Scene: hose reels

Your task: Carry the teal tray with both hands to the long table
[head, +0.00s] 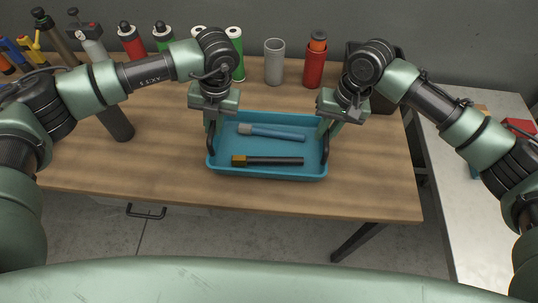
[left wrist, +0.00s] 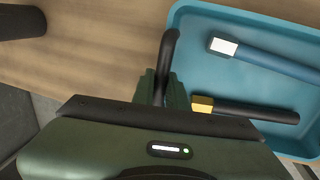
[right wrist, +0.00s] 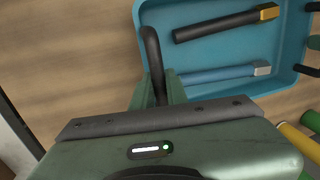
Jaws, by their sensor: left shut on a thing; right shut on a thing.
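The teal tray (head: 268,172) is on or just above the wooden table, near its front edge; I cannot tell whether it touches. It has a black handle at each short end. In it lie a blue tool with a pale end (head: 272,132) and a black tool with a yellow end (head: 268,160). My left gripper (head: 211,122) is shut on the tray's left handle, which also shows in the left wrist view (left wrist: 168,55). My right gripper (head: 325,125) is shut on the right handle, seen too in the right wrist view (right wrist: 153,55).
The wooden table (head: 375,180) holds bottles and cans along its back, including a grey cup (head: 274,62) and a red bottle (head: 315,62). A pale surface (head: 445,190) lies to the right, past a gap.

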